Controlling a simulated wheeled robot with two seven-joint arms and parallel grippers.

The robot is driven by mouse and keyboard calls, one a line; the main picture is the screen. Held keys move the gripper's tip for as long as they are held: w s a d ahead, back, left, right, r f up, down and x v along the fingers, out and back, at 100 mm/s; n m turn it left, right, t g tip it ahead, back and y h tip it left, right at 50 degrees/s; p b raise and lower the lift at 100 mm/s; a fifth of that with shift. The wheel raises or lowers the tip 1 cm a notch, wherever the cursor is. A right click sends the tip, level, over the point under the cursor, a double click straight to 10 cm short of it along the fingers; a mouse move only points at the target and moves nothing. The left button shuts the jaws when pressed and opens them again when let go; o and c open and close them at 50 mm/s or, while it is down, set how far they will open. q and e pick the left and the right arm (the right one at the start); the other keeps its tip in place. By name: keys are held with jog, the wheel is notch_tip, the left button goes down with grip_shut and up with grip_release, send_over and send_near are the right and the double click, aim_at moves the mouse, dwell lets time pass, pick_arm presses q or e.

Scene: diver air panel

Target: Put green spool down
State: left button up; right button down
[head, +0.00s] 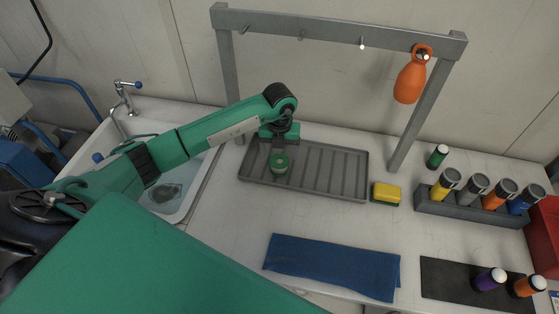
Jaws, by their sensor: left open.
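The green spool (279,165) stands on the left part of the grey ribbed tray (345,190). My left gripper (279,148) is just behind and above the spool, pointing down, and its jaws are open. The fingertips are small and partly hidden, so I cannot tell whether they still touch the spool. My right gripper is not in view.
A grey rack (330,33) with pegs holds an orange bottle-shaped item (410,82). A yellow sponge (386,193) sits right of the tray. A holder (470,213) with several capped bottles, a green bottle (437,157), a blue cloth (333,268) and a sink (178,195) surround it.

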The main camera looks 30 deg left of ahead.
aim_at(280, 159)
pick_arm(q)
notch_tip(280, 159, up, 8)
jog(key=b, duration=0.2)
jog(key=shift+f, duration=0.15)
dwell(0.4)
